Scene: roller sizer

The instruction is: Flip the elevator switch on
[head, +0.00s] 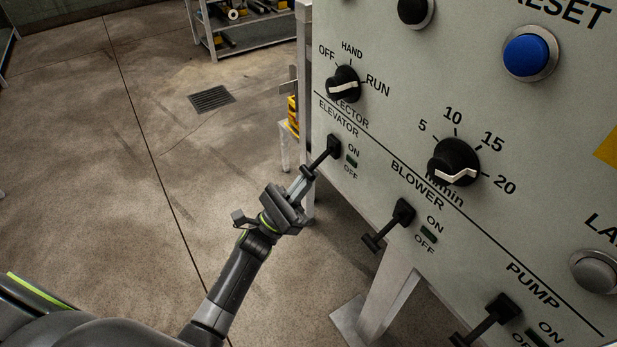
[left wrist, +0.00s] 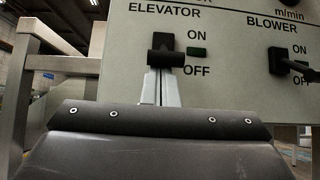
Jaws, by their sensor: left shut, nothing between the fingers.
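The elevator switch (head: 333,147) is a black lever with a crossbar on the grey panel, under the word ELEVATOR and beside ON and OFF marks. Its small green indicator (head: 351,161) looks dark. My left gripper (head: 307,173) is shut and empty, its fingertips at the outer end of the lever. In the left wrist view the fingertips (left wrist: 161,86) lie just below the crossbar of the elevator switch (left wrist: 165,58), close to it or touching; I cannot tell which. The fingers partly hide the lever's end in the head view. My right gripper is not in view.
The blower switch (head: 403,212) and the pump switch (head: 502,309) stick out of the panel lower right. A selector knob (head: 343,84) sits above, with a speed dial (head: 455,161) and a blue reset button (head: 530,55) to the right. Open floor lies left of the panel.

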